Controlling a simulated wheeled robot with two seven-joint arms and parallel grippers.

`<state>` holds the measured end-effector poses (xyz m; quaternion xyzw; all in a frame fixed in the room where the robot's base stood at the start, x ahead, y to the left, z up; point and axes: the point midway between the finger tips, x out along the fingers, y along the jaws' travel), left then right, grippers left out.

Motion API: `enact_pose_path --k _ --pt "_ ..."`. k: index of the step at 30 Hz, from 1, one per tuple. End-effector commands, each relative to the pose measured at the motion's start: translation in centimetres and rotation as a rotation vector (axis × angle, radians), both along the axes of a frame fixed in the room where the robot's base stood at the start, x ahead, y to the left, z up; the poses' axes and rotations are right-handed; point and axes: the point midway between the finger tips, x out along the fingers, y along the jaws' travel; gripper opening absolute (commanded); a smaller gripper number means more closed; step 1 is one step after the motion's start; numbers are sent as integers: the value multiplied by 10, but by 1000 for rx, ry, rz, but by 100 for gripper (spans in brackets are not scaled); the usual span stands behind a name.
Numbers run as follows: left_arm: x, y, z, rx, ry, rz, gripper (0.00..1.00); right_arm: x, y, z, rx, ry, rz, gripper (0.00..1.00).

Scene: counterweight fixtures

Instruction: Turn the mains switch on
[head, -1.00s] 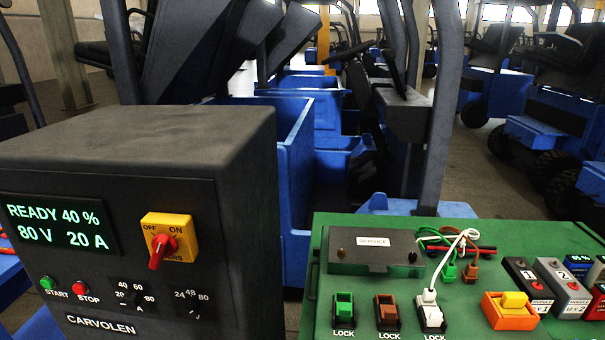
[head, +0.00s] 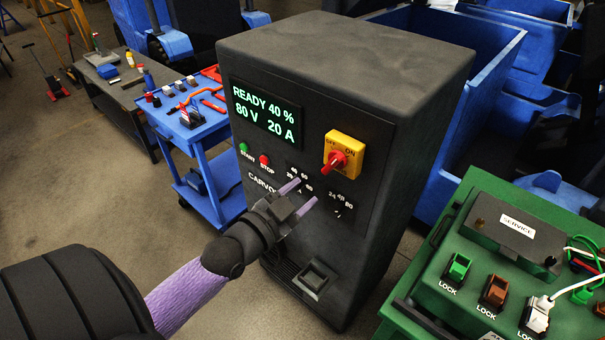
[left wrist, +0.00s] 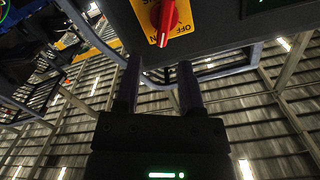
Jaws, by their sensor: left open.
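The mains switch (head: 343,155) is a yellow plate with a red rotary handle (head: 334,163) on the front of a dark grey charger cabinet (head: 400,62). The handle slants to the lower left in the head view, and OFF and ON are printed above it. My left gripper (head: 305,192) is open and empty, in front of the panel, lower and left of the switch. In the left wrist view the switch's red handle (left wrist: 164,24) shows at the top, beyond and apart from the open fingers (left wrist: 160,68). My right gripper is out of view.
The cabinet display (head: 265,111) reads READY 40 %, 80 V, 20 A. Green START (head: 243,147) and red STOP (head: 265,159) buttons and two black dials sit below. A green bench (head: 468,236) with modules stands right. A blue trolley (head: 205,130) with tools stands left.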

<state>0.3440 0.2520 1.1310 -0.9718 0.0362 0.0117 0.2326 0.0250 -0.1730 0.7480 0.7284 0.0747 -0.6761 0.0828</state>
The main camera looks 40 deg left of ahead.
Motion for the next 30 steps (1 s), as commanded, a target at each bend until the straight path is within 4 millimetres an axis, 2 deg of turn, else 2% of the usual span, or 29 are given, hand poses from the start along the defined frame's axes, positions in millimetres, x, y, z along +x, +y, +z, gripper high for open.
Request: enact_pose_path --k 1,3,7,14,19,24,30 --pt "0 -2 13 6 -25 -9 50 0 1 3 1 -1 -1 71" --pt "3 -3 19 11 -43 -14 50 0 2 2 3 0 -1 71" --pt "18 -4 17 9 -47 -13 50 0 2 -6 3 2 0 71" --pt "62 -8 16 8 -46 -13 50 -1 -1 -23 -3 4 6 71" --pt "87 -10 17 9 -42 -14 50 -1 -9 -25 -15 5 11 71" --pt "99 -11 18 10 -41 -13 50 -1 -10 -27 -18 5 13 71" --pt "100 -11 18 9 -40 -14 50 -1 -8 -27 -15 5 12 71"
